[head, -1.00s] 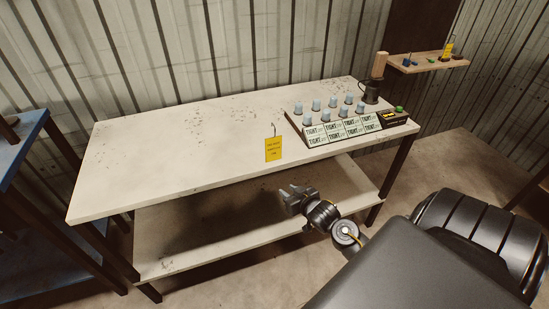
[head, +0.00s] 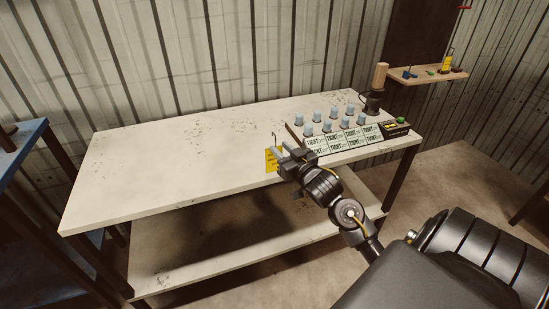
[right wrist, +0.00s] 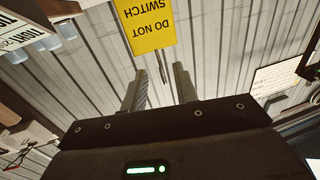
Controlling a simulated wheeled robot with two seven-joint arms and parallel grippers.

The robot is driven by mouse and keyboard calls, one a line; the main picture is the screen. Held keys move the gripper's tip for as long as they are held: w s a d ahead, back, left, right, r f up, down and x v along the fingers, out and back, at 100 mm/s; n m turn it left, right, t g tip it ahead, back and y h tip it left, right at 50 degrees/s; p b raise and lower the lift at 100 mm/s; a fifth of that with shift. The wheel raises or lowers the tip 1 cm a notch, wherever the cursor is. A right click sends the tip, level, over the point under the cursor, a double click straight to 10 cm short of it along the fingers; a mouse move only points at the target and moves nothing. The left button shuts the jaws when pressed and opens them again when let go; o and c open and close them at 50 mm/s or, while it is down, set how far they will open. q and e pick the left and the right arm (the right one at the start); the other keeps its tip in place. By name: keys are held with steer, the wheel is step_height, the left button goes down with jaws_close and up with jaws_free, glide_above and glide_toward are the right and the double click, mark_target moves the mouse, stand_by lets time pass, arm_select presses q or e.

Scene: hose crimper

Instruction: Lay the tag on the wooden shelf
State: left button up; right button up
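The yellow tag (head: 271,160) stands at the front edge of the white bench, its thin wire hook upward; my right gripper partly hides it in the head view. My right gripper (head: 287,158) is beside it at the bench edge. In the right wrist view the tag (right wrist: 152,27) appears upside down, reading "DO NOT SWITCH", beyond my fingertips. The two fingers (right wrist: 159,82) are apart, with the wire hook showing in line with the gap. I cannot tell any contact. The wooden shelf (head: 420,79) is on the wall at the upper right. My left gripper is not in view.
A sloped rack (head: 350,138) of "TIGHT" cards and several pale blue caps stands at the bench's right end, near my gripper. A dark tool with a wooden handle (head: 380,77) stands behind it. The shelf holds small coloured items. The bench's left half (head: 150,175) is clear.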

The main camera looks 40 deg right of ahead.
steer(key=w, duration=0.5)
steer(key=shift+w+d+p, duration=0.15)
steer(key=shift+d+p, duration=0.15)
steer(key=shift+p, duration=0.05)
steer(key=shift+c, duration=0.3)
steer(key=shift+f, duration=0.1)
jaws_close()
